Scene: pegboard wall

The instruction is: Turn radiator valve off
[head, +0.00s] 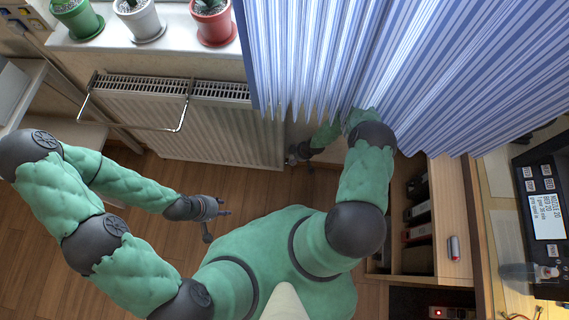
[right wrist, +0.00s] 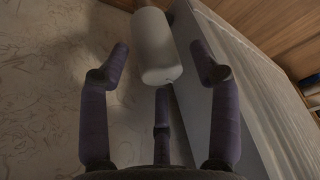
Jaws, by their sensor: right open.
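The white radiator (head: 210,125) hangs on the wall below the window sill. A pale cylindrical valve knob (right wrist: 158,48) shows in the right wrist view, beside the radiator's grey side panel (right wrist: 212,75). My right gripper (head: 298,154) is at the radiator's lower right end, partly hidden under the curtain and my arm. Its three purple-grey fingers are open, with the knob ahead, between the two upper fingertips. Whether a finger touches the knob I cannot tell. My left gripper (head: 224,207) is over the floor, open and empty.
A blue striped curtain (head: 320,50) hangs over my right arm. A metal rail (head: 135,126) sticks out from the radiator. Potted plants (head: 145,20) stand on the sill. A wooden desk with shelves (head: 450,205) is at the right. The wooden floor (head: 235,183) is clear.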

